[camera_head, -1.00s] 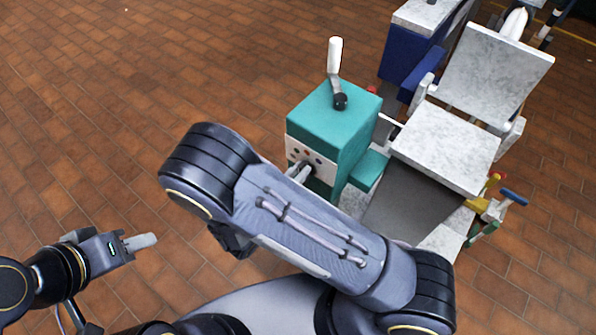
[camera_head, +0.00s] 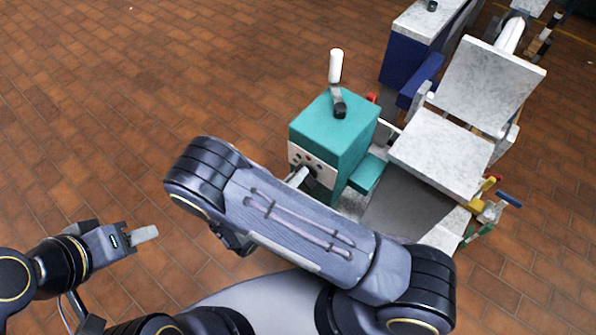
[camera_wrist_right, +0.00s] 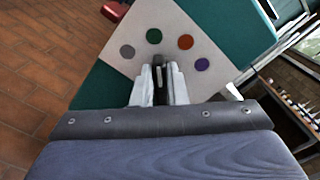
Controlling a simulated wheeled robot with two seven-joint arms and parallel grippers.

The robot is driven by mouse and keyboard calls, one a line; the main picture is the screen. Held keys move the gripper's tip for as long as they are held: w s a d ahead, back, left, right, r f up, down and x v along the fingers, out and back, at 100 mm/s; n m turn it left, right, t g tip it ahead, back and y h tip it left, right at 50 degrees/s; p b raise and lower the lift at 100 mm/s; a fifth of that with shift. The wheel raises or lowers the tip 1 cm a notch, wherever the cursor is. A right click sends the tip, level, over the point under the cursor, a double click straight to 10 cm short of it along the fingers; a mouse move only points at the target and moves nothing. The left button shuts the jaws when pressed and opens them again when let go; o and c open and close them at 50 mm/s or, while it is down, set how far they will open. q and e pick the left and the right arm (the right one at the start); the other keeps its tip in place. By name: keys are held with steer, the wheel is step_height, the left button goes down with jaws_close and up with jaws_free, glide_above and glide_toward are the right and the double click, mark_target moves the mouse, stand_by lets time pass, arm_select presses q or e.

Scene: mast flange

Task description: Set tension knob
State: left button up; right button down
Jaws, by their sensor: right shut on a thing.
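A teal box (camera_head: 335,125) stands at the centre of the head view, with a white panel (camera_head: 322,171) on its near side. In the right wrist view the panel (camera_wrist_right: 207,28) carries grey, green, orange-red and purple dots above a dark knob (camera_wrist_right: 159,73). My right gripper (camera_wrist_right: 158,84) is shut on the knob, its pale fingers on either side of it at the panel. In the head view my right gripper (camera_head: 300,177) is partly hidden by my arm. My left gripper (camera_head: 145,234) is away from the box, over bare floor; its finger gap does not show.
A crank with a white handle (camera_head: 336,66) stands on the box top. Marble-topped blocks (camera_head: 440,145) and a blue cabinet (camera_head: 405,58) stand right and behind. Yellow and blue handles (camera_head: 490,205) stick out at the right. The tiled floor (camera_head: 150,80) at left is clear.

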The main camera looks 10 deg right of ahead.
steer(key=shift+w+a+f+n+p, duration=0.1)
steer(key=shift+f+n+p, duration=0.2)
steer(key=shift+n, duration=1.15)
steer(key=shift+w+a+f+n+p, duration=0.15)
steer(key=shift+n+p, duration=0.2)
steer(key=shift+n, duration=1.05)
steer(key=shift+s+d+f+n+p, duration=0.1)
steer(key=shift+f+n+p, duration=0.2)
steer(key=shift+n, duration=1.15)
steer(key=c, duration=1.4)
jaws_free()
steer(key=shift+c, duration=0.2)
steer(key=shift+a, duration=0.1)
steer(key=v, duration=0.7)
steer(key=shift+s+a, duration=0.2)
steer(key=shift+a, duration=0.05)
steer(key=shift+r, duration=0.1)
